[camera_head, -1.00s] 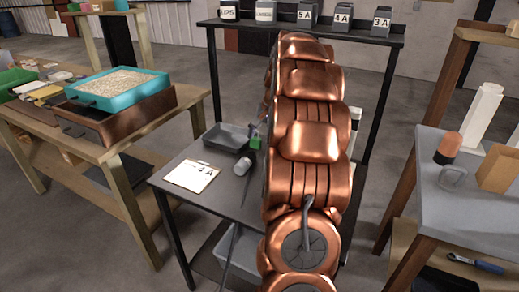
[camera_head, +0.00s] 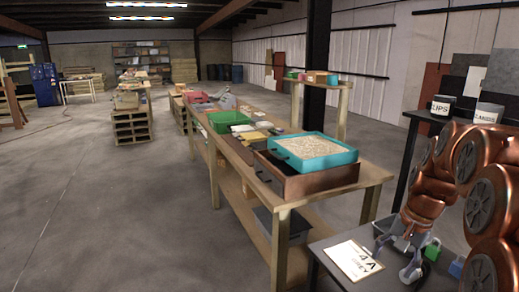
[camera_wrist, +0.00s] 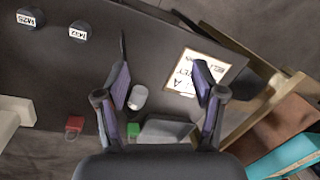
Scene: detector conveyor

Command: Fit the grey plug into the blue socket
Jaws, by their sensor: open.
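My gripper (camera_head: 394,258) is open and empty above the dark table (camera_head: 325,258), seen at the lower right of the head view. In the wrist view its two fingers (camera_wrist: 160,76) are spread wide. A light grey cylinder (camera_wrist: 138,97), possibly the grey plug, lies below and between them, nearer the left finger. A green block (camera_wrist: 133,130) is beside it; the green block also shows in the head view (camera_head: 432,250).
A card on a clipboard (camera_head: 353,261) lies on the dark table. A grey tray (camera_wrist: 168,131) is close to the green block. A wooden bench with a teal sand tray (camera_head: 315,151) and a brown box stands to the left. Open floor lies further left.

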